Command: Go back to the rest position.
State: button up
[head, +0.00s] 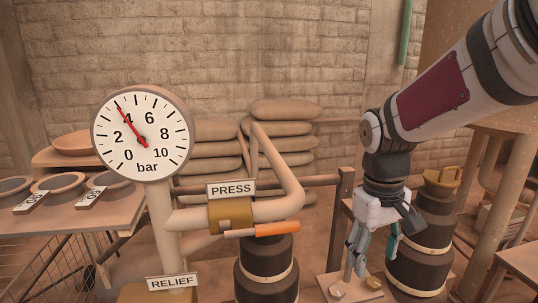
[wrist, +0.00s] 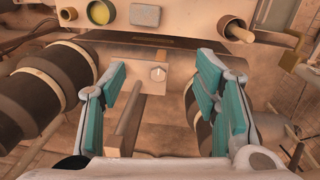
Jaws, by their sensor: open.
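My gripper (head: 373,250) hangs pointing down at the right of the head view, its teal-padded fingers apart with nothing between them. It also shows in the wrist view (wrist: 163,105), open and empty, above a post and a small plate with a knob. The orange-tipped lever (head: 276,230) of the valve marked PRESS lies to the left of my gripper, apart from it. The round pressure gauge (head: 143,133) has its red needle close to 4 bar. A RELIEF label (head: 172,282) shows at the bottom edge.
Dark barrels stand below the pipe (head: 266,270) and right of my gripper (head: 420,255). A table with bowls (head: 65,215) is at the left. Stacked sacks (head: 285,110) lie against the brick wall. A wooden post (head: 341,215) stands just left of my gripper.

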jog(key=s+r+m+y, duration=0.1)
jog(key=s+r+m, duration=0.1)
jog(key=s, duration=1.1)
jog(key=s+r+m, duration=0.1)
jog(key=s+r, duration=0.1)
jog(key=s, duration=1.1)
notch_tip(320, 180, up, 23)
jog(key=t+p, duration=0.4)
jog(key=p, duration=1.8)
jog(key=shift+a, duration=0.3)
jog(key=shift+d, duration=0.1)
